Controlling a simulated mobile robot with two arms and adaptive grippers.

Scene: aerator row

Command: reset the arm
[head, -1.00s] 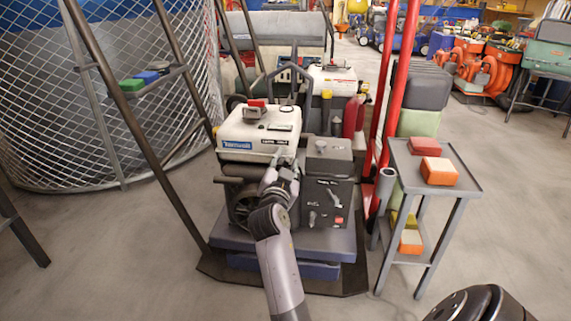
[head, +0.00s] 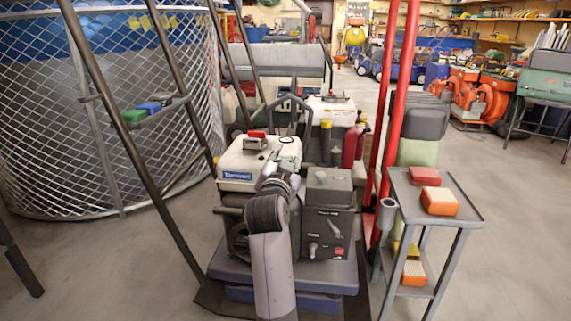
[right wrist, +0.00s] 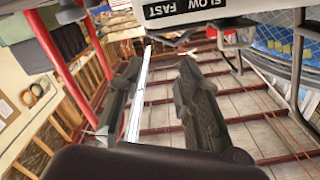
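My right arm rises from the bottom middle of the head view in front of a white and dark grey machine (head: 240,163). My right gripper (head: 279,172) is at the far end of this arm, in front of the machine's upper part and mostly hidden by my wrist. In the right wrist view its two dark fingers (right wrist: 162,70) stand apart, and no object is clearly held between them. I cannot tell whether it touches the machine. My left gripper is not in view.
A grey side table (head: 463,205) with red and orange blocks stands right of the machine. Red upright posts (head: 401,85) stand between them. A dark slanted frame (head: 125,145) and a mesh enclosure (head: 60,120) are at the left. Open floor (head: 520,240) lies at the right.

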